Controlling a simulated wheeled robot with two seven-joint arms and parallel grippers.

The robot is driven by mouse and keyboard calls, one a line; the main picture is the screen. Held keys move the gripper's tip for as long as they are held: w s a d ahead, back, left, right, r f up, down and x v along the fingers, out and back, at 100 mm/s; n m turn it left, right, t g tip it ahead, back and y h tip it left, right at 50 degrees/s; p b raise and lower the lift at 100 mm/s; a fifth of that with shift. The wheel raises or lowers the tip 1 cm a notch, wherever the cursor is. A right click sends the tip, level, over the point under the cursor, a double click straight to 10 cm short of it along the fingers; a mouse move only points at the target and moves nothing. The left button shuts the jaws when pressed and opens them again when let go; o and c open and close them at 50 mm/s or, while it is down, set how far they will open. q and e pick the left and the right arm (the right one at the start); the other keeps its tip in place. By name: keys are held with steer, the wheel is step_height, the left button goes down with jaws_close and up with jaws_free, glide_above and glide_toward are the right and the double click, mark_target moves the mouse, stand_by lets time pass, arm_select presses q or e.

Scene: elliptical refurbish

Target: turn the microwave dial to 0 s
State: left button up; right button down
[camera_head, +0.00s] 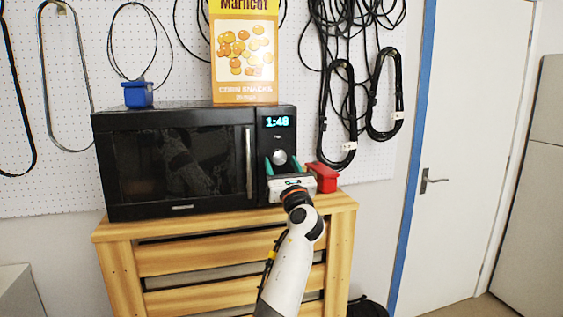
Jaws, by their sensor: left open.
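The black microwave (125,165) stands on a wooden stand, its door closed. Its lit display (277,122) appears to read 1:48. The round silver dial (279,157) is on the control panel below the display. My left gripper (282,165) is open in front of the panel, with its teal fingers on either side of the dial and a little below it. I cannot tell whether the fingers touch the dial. The lower panel is hidden behind the gripper. My right gripper is not in view.
A corn snacks box (243,60) and a small blue bin (138,95) are above the microwave. A red bin (323,177) sits close to the right of my gripper on the wooden stand (220,222). Black cables (340,110) hang on the pegboard.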

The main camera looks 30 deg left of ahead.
arm_select(q)
steer(key=shift+w+a+r, duration=0.15)
steer(key=shift+w+a, duration=0.15)
steer(key=shift+a, duration=0.05)
steer(key=c, duration=1)
